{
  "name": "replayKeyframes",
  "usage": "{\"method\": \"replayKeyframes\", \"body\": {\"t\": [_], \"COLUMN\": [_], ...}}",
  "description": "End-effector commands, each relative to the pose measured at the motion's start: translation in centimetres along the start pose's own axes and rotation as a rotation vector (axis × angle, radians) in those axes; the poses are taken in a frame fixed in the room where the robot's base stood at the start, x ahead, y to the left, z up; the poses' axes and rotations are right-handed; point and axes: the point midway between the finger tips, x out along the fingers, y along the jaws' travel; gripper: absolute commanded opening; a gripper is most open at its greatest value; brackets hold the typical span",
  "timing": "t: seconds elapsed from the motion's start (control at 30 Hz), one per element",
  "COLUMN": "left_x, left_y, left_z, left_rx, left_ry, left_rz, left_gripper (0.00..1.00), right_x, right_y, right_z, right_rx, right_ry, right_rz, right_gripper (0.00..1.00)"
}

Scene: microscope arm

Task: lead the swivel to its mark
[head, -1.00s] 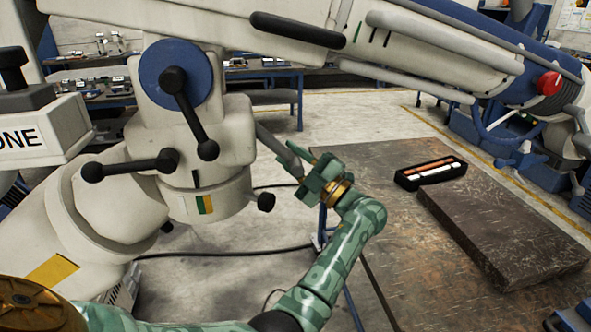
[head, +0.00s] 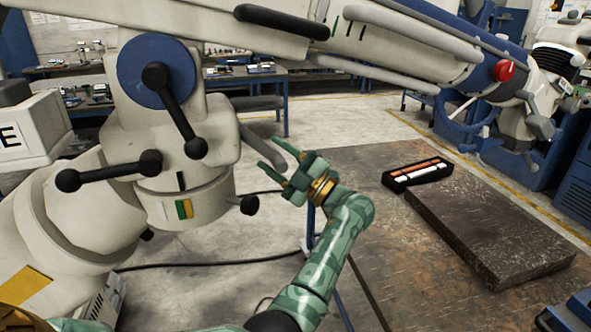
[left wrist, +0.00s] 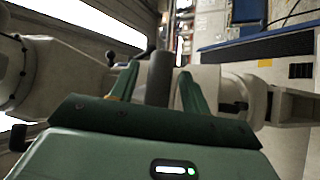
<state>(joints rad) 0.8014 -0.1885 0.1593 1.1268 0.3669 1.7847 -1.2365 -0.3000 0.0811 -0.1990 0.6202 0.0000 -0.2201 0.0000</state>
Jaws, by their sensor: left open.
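The swivel (head: 186,190) is the cream lower head of the microscope stand on the left. A grey bar handle (head: 250,136) slants down from its right side. A yellow-and-green patch (head: 184,209) is on the lower ring, below a short black line (head: 181,181). The line stands roughly above the patch; exact alignment is hard to tell. My left gripper (head: 270,154) is open at the lower end of the bar. In the left wrist view the bar (left wrist: 160,76) stands between the two green fingers (left wrist: 158,84); contact cannot be told. My right gripper is out of view.
The long microscope arm (head: 390,40) crosses above. A dark slab (head: 490,235) and a black tray (head: 420,174) lie at the right.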

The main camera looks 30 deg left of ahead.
Motion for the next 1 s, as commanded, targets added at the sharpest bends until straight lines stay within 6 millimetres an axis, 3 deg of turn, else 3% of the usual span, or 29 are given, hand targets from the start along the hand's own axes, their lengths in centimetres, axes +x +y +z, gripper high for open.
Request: {"method": "replayKeyframes", "body": {"t": [0.17,0.4,0.6,0.8,1.0], "left_x": [-3.6,-10.4,-14.3,-15.9,-16.0], "left_y": [-0.2,-0.3,-0.1,0.1,0.1], "left_z": [0.2,0.3,0.1,0.0,-0.1], "left_rx": [0.001,0.001,-0.001,-0.001,-0.001], "left_ry": [-0.006,-0.007,-0.003,-0.001,-0.001], "left_rz": [-0.001,0.000,0.005,0.003,0.002], "left_gripper": [0.47,0.47,0.47,0.47,0.47], "right_x": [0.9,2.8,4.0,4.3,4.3], "right_y": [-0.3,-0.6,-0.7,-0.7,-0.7], "right_z": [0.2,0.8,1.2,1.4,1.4], "right_rx": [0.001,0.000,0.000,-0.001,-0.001], "right_ry": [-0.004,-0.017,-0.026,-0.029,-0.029], "right_rz": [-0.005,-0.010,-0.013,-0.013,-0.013], "right_gripper": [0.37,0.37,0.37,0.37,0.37]}}
